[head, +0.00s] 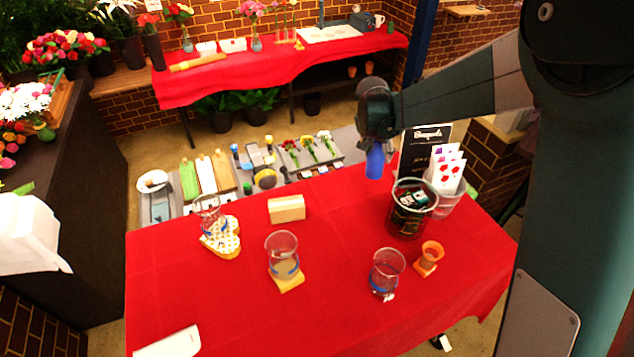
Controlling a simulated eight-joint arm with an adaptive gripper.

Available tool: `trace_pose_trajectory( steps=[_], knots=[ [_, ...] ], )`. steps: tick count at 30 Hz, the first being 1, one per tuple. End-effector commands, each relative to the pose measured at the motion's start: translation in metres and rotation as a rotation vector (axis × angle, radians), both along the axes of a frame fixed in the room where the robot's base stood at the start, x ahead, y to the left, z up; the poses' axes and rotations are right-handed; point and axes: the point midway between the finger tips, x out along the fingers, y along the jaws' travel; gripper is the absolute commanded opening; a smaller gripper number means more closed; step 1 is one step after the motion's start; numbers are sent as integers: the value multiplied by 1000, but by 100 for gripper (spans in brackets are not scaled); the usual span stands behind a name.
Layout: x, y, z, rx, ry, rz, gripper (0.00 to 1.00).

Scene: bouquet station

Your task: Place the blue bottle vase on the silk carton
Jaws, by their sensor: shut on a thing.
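My gripper (376,132) is shut on the blue bottle vase (375,162) and points down. The fingertips are small and partly hidden by the dark gripper body. A tan box (286,209), which looks like the silk carton, sits on the red table left of and below the vase. Its top looks bare. No label is readable on it.
The red table (230,300) holds clear glasses (388,273), one on a yellow block (291,283) and one on a heart-shaped box (222,243). A dark bucket (404,222), an orange cup (431,253) and a card holder (446,172) stand right. Bare cloth surrounds the tan box.

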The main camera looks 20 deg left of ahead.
Motion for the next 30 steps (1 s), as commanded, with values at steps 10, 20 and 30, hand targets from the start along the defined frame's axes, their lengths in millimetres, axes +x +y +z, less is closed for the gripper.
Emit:
trace_pose_trajectory(
  steps=[10, 20, 30],
  knots=[
    [-21, 35, 9, 2, -1, 36, 12],
    [-74, 110, 30, 9, -2, 115, 12],
    [-142, 186, 53, 17, -3, 204, 12]
  ],
)
